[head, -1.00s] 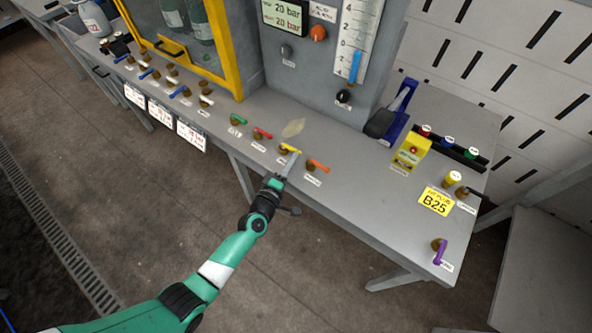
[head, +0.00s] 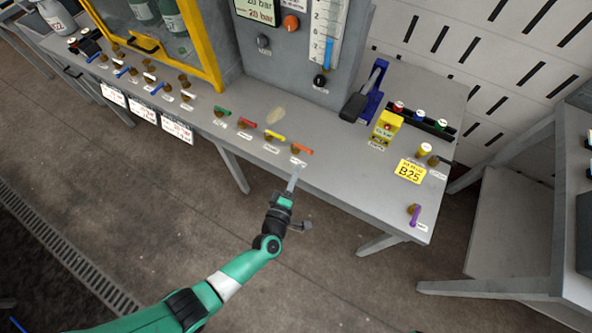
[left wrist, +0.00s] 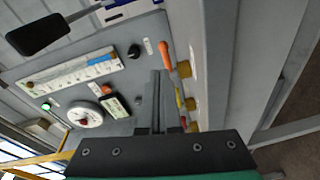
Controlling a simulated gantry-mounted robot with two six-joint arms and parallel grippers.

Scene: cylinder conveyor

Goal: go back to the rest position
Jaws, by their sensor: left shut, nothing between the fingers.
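My left gripper (head: 292,180) is shut and empty in the head view. Its tip is close to the front edge of the grey bench (head: 335,185), in front of the orange valve handle (head: 301,149). It appears apart from the handles. In the left wrist view the shut fingers (left wrist: 160,95) point toward the panel, and the orange handle (left wrist: 165,56) shows just beyond them. My right gripper is not in view.
Yellow (head: 274,136), red (head: 247,123) and green (head: 222,112) handles line the bench front. A grey table (head: 567,230) stands at right. The floor before the bench is clear.

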